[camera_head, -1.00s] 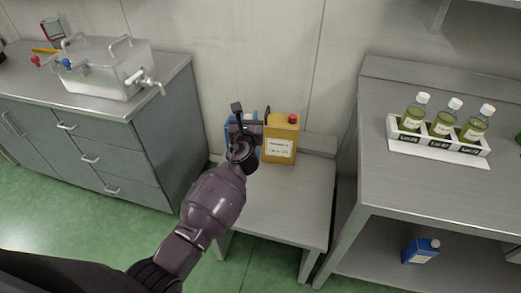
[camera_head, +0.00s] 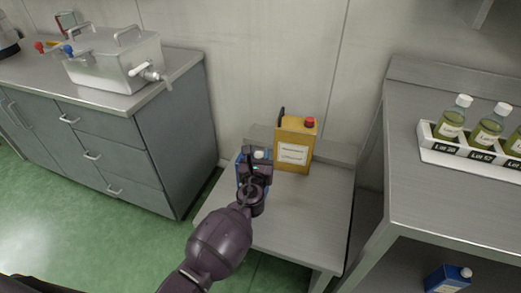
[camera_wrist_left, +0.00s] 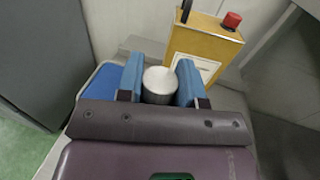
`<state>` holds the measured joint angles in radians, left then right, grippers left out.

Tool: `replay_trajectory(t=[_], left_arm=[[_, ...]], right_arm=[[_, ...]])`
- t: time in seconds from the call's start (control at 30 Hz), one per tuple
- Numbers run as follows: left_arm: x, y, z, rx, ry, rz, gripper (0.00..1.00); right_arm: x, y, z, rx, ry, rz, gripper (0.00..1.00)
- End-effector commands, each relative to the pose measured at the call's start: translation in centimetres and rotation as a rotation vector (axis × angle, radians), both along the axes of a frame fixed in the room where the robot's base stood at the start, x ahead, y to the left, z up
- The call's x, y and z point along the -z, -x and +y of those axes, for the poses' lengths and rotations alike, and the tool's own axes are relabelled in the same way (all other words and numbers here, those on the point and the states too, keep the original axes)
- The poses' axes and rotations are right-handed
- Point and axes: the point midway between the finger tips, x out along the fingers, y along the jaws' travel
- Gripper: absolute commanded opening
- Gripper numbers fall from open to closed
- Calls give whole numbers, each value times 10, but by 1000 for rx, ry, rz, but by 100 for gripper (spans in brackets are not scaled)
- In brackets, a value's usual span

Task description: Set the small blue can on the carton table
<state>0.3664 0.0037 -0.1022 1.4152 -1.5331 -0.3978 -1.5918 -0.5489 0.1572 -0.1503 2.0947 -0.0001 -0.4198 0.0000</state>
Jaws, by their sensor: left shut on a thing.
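My left gripper (camera_head: 256,162) is shut on the pale cap (camera_wrist_left: 160,84) of a blue can (camera_head: 240,172). The can also shows in the left wrist view (camera_wrist_left: 97,92), mostly hidden by my gripper. It is over the left part of the low grey carton table (camera_head: 310,213), left of and nearer than a yellow can (camera_head: 295,147) with a red cap. I cannot tell whether the blue can's base touches the tabletop. My right gripper is not in view.
The table's front right is clear. Another blue can (camera_head: 447,280) stands on the lower shelf of the right bench (camera_head: 440,207). That bench bears a white rack (camera_head: 470,155) of bottles. A grey cabinet (camera_head: 160,130) with a steel tank (camera_head: 115,62) stands left.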

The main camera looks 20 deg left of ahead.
Motion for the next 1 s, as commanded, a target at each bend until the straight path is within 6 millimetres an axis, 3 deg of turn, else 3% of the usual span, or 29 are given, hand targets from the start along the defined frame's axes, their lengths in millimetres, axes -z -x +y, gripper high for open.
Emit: replay_trajectory(t=[0.17, 0.5, 0.7, 0.97, 1.0], left_arm=[[2, -1, -1, 1, -2, -7, 0], [42, 0, -1, 1, -1, -2, 0], [38, -2, -1, 1, -1, -9, 0], [42, -1, -1, 1, -1, -7, 0], [46, 0, 0, 0, 0, -2, 35]], right_arm=[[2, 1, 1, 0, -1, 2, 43], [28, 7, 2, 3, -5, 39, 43], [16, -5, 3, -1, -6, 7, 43], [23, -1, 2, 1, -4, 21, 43], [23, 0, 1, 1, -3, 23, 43]])
